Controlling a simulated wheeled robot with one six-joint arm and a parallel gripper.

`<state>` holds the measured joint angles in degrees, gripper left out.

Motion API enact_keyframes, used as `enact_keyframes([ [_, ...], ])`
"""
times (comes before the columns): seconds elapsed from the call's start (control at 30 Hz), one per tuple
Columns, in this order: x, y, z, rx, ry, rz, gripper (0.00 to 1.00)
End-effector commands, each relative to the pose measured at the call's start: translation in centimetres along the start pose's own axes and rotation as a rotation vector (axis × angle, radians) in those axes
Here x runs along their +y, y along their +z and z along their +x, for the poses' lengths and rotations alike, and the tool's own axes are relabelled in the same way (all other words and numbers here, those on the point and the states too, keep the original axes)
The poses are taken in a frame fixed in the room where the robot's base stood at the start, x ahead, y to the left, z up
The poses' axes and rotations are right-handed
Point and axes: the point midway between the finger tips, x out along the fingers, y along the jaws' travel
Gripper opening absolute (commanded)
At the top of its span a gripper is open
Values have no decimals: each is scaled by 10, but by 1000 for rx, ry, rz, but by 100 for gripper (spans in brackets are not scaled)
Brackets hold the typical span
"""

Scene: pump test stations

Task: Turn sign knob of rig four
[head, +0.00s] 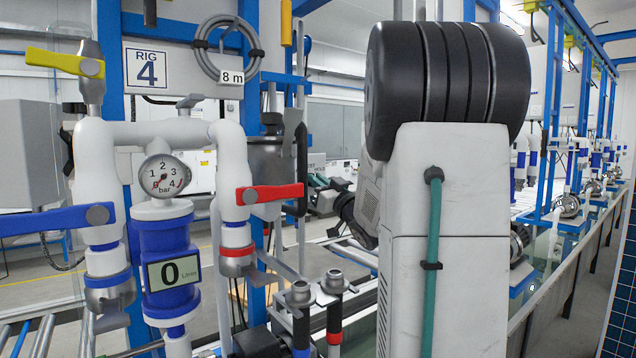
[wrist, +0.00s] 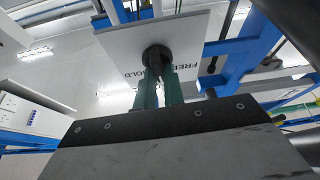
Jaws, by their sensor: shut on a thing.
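The white sign plate (wrist: 122,52) fills the upper middle of the wrist view. It carries dark lettering that reads "FREE" and a part ending in "OLD"; my fingers cover the middle of the lettering. A round black knob (wrist: 156,57) sits on the plate. My gripper (wrist: 159,74), with two dark green fingers, is shut on the knob. The knob's exact turn angle cannot be told. In the head view the rig four label (head: 154,68) hangs at the upper left.
Two hose ends (head: 338,283) stand at the lower middle. Blue frame posts surround the sign.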

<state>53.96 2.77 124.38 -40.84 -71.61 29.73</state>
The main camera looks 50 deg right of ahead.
Motion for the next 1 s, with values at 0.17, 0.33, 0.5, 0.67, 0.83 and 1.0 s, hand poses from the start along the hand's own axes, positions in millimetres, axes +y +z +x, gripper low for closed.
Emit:
enact_keyframes([
  [0.17, 1, 1, 0, -1, -44, -107, 0],
  [0.33, 1, 0, 0, 0, -100, -243, 0],
  [0.5, 0, 0, 0, 0, -156, -377, 0],
  [0.67, 0, 1, -1, -1, -202, -487, 0],
  [0.83, 0, 1, 0, -1, -240, -579, 0],
  [1.0, 0, 1, -1, -1, -265, -637, 0],
])
